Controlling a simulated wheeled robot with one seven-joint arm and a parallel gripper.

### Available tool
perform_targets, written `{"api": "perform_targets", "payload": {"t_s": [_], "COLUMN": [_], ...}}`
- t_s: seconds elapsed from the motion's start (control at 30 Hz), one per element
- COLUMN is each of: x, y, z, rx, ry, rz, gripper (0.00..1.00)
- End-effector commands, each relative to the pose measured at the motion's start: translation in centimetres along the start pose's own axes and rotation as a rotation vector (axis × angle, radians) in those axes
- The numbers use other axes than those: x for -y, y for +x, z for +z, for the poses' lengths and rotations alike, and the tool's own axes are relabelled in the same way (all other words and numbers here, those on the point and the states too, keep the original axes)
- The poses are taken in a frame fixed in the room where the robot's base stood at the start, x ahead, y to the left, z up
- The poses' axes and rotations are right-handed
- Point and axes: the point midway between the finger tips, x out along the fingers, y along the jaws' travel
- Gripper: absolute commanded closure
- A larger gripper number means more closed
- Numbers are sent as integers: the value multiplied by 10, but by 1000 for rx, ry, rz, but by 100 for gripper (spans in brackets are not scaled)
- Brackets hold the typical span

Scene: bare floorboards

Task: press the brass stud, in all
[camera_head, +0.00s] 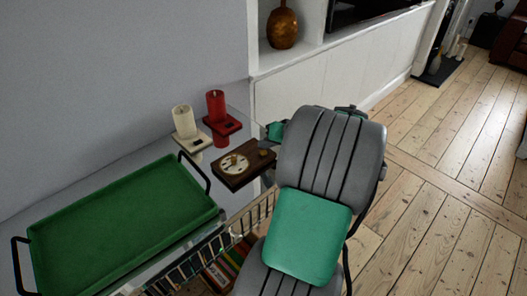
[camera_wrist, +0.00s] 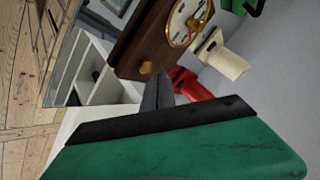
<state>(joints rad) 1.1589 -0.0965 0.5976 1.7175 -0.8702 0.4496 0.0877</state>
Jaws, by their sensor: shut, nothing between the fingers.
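The brass stud (camera_wrist: 146,68) is a small round knob on the end of a dark wooden block (camera_wrist: 142,42) with a brass-rimmed dial (camera_wrist: 187,22). In the head view the block (camera_head: 236,176) lies on the glass-topped stand, dial (camera_head: 234,164) up, with the stud (camera_head: 263,153) at its right end. My gripper (camera_wrist: 157,76) is shut and empty. In the wrist view its fingertips appear just beside the stud; I cannot tell whether they touch it. In the head view my arm hides most of the gripper.
A green tray (camera_head: 120,232) with black handles fills the left of the stand. Slatted rack (camera_head: 222,245) below holds books. Open floorboards lie right.

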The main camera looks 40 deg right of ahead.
Motion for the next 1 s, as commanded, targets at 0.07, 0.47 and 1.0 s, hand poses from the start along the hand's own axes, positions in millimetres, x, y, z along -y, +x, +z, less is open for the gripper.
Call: {"api": "perform_targets", "payload": {"t_s": [0.07, 0.47, 1.0], "x": [3, 24, 25], "y": [-4, -33, -35], "z": [-3, -25, -25], "rx": [-1, -2, -1], "ry": [-1, -1, -1], "rz": [0, 0, 0], "gripper": [100, 100, 100]}}
